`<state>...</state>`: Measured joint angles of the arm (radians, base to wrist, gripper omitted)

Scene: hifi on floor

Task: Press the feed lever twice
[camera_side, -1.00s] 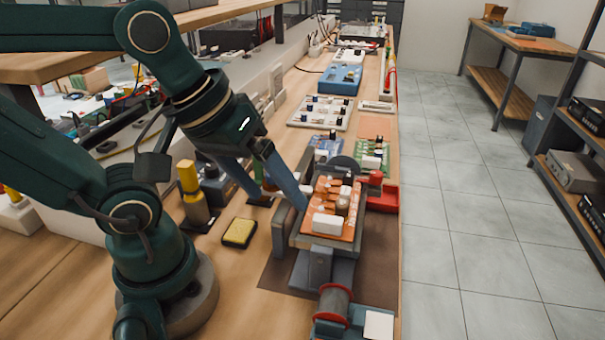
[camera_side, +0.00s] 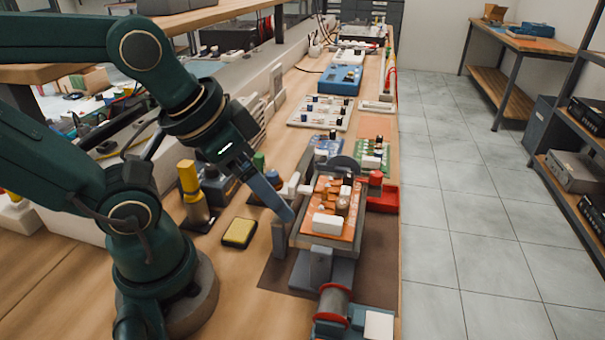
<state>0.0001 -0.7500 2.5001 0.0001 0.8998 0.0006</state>
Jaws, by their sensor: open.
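My gripper (camera_side: 277,205) is open and empty. Its blue-grey fingers point down and to the right, and one largely hides the other. The near fingertip appears beside the left edge of the orange circuit board (camera_side: 336,207), above a small grey upright plate (camera_side: 278,239); I cannot tell whether it touches either. The board lies on a grey stand with white and dark parts on it. A spool with red flanges (camera_side: 334,301) stands in front of the stand. I cannot tell for sure which part is the feed lever; the grey upright plate may be it.
A yellow sponge (camera_side: 239,233) lies left of the stand, with a yellow-topped bottle (camera_side: 190,185) behind it. Bare bench shows at the front left; the right edge is close.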

